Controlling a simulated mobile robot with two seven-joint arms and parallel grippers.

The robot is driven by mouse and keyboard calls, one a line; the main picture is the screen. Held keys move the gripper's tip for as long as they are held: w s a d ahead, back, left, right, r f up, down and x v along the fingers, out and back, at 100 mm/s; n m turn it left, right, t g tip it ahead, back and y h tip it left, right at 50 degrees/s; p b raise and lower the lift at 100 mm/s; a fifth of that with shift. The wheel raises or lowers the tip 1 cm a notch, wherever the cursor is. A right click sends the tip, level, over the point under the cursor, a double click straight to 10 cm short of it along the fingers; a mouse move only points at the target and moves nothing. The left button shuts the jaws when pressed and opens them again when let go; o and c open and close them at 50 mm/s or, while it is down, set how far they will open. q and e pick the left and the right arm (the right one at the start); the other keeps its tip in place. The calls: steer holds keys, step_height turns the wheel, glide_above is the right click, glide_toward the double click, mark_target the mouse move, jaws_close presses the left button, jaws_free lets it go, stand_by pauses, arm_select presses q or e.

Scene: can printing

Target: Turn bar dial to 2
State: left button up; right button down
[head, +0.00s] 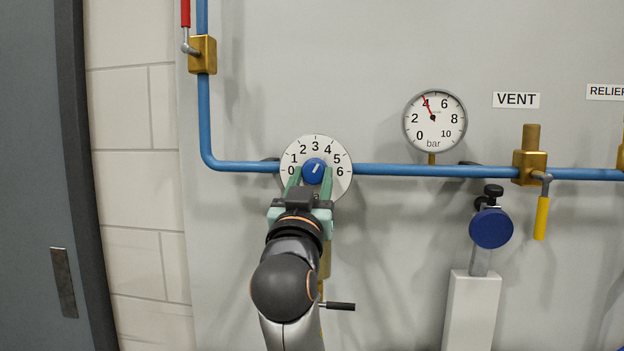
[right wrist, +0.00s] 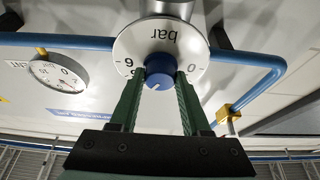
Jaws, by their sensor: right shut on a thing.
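The bar dial (head: 289,155) is a round white plate on the wall pipe, numbered 0 to 6, with a blue knob (head: 314,171) at its centre. The knob's white mark points up and right, roughly toward 3 to 4; the exact value is hard to tell. My right gripper (head: 312,178) has its green fingers on either side of the knob and is shut on it. In the right wrist view the knob (right wrist: 159,71) sits between the fingertips, and the dial plate (right wrist: 132,45) appears upside down. My left gripper is not in view.
A pressure gauge (head: 435,121) to the right has its red needle near 4 bar. Blue pipe (head: 400,170) runs along the wall. A brass valve with a yellow handle (head: 541,218) hangs under the VENT label (head: 516,100). A blue round pad (head: 491,228) stands below the gauge.

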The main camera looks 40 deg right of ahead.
stand_by(0.3)
steer(key=n+p, duration=0.1)
steer(key=n+t+y+p, duration=0.1)
steer(key=n, duration=0.1)
steer(key=shift+s+d+r+n+p, duration=0.1)
steer(key=shift+r+n+p, duration=0.2)
steer(key=shift+p, duration=0.1)
steer(key=n+t+y+p, duration=0.1)
steer(key=n+y+p, duration=0.1)
steer(key=n, duration=0.1)
steer(key=shift+s+d+n, duration=0.1)
steer(key=shift+n, duration=0.3)
steer(key=shift+n+t+y, duration=0.5)
steer(key=shift+n+y, duration=0.1)
steer(key=shift+n, duration=0.6)
steer(key=n+y, duration=0.1)
steer(key=n, duration=0.2)
steer(key=n+y, duration=0.1)
steer(key=n, duration=0.2)
steer(key=shift+s+d+y, duration=0.1)
steer(key=shift+s+y, duration=0.05)
steer(key=shift+y, duration=0.15)
steer(key=c, duration=0.6)
jaws_free()
steer(key=shift+o, duration=1.2)
steer(key=shift+d+f, duration=0.1)
